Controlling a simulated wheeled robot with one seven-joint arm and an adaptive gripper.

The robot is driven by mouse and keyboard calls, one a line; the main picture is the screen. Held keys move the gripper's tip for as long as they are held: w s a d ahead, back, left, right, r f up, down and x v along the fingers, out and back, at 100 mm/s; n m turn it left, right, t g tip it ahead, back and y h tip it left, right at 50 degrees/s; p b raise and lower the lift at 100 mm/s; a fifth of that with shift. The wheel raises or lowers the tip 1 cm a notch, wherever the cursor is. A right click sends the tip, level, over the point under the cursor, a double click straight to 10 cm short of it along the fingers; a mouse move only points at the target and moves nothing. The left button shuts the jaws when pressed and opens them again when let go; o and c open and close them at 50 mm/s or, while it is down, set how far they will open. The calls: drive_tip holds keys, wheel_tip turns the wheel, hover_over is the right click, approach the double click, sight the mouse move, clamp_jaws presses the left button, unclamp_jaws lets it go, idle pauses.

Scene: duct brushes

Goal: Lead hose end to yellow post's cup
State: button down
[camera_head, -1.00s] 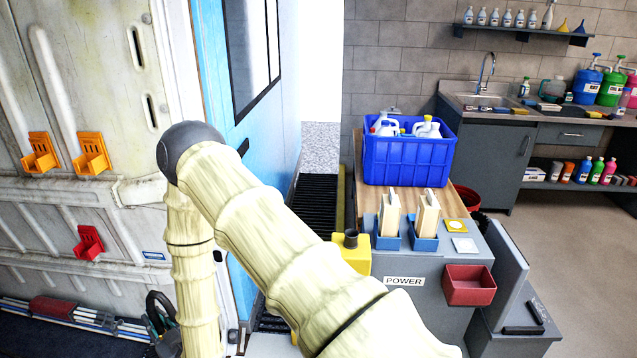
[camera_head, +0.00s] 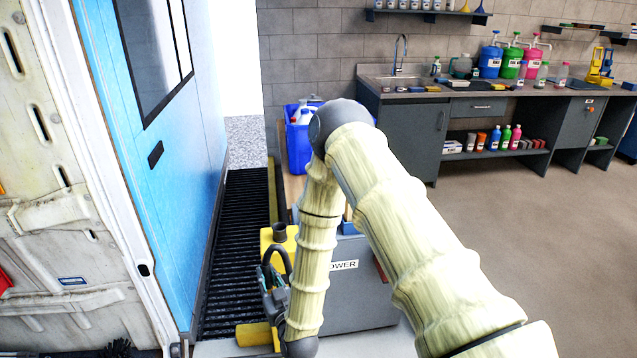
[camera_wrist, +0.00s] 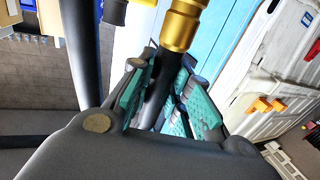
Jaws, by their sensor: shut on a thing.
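The yellow post (camera_head: 286,243) stands at the near left end of the grey cabinet, with a dark round cup (camera_head: 279,231) on top. My gripper (camera_head: 272,298) is just below and in front of the post in the head view, partly hidden by my arm. In the wrist view my gripper (camera_wrist: 165,95) is shut on the black hose end (camera_wrist: 160,88), between teal pads. A brass-coloured fitting (camera_wrist: 183,25) sticks out beyond the fingers. The fitting is apart from the cup.
The blue van side (camera_head: 165,170) rises left of a dark floor grating (camera_head: 238,240). The grey POWER cabinet (camera_head: 360,300) and blue crate (camera_head: 298,150) are partly behind my arm. Orange holders (camera_wrist: 265,106) hang on the white panel. Floor at right (camera_head: 530,230) is clear.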

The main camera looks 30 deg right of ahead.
drive_tip(key=w+d+r+y+b, duration=0.1)
drive_tip(key=w+d+r+b, duration=0.5)
drive_tip(key=w+r, duration=0.3)
drive_tip(key=w+d+r+b, duration=0.5)
drive_tip(key=w+r, duration=0.2)
drive_tip(key=w, duration=0.5)
drive_tip(key=shift+n, duration=0.4)
drive_tip(key=shift+s+f+b, duration=0.15)
drive_tip(key=shift+f+b, duration=0.7)
drive_tip(key=shift+f, duration=0.5)
drive_tip(key=shift+s+f+b, duration=0.1)
drive_tip(key=shift+f+b, duration=0.7)
drive_tip(key=shift+f, duration=0.55)
drive_tip(key=shift+f, duration=0.15)
drive_tip(key=shift+f+b, duration=1.4)
drive_tip(key=shift+f, duration=1.1)
drive_tip(key=shift+f, duration=0.15)
drive_tip(key=c, duration=1.3)
unclamp_jaws()
drive_tip(key=shift+s, duration=0.1)
